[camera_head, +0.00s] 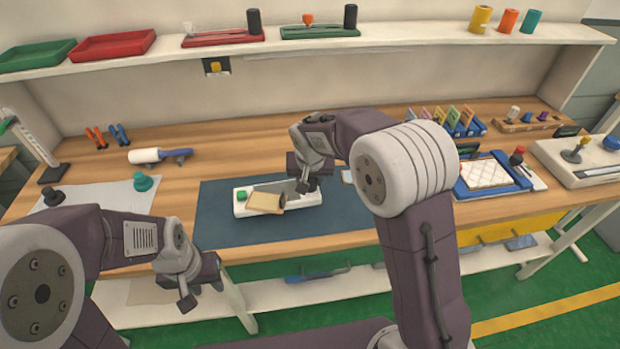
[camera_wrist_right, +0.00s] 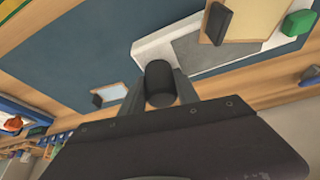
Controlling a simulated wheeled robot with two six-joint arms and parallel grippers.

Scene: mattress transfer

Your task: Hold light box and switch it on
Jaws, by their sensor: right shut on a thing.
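The light box (camera_head: 306,199) looks like the long white block lying on the dark blue mat (camera_head: 345,212). It has a green button (camera_head: 242,196) at its left end, a grey panel and a tan plate (camera_head: 264,203) on top. The box also shows in the right wrist view (camera_wrist_right: 152,47). My right gripper (camera_head: 306,185) is over the right end of the box. In the wrist view it is shut on a black cylinder (camera_wrist_right: 160,85); I cannot tell whether the cylinder joins the box. My left gripper (camera_head: 200,292) hangs empty and apart in front of the table edge, its fingers apart.
A teal knob (camera_head: 143,182) and a white roller (camera_head: 146,156) lie to the left. A blue tray with a quilted pad (camera_head: 487,174) lies to the right. Trays and cylinders stand on the shelf (camera_head: 380,38). The mat's left part is clear.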

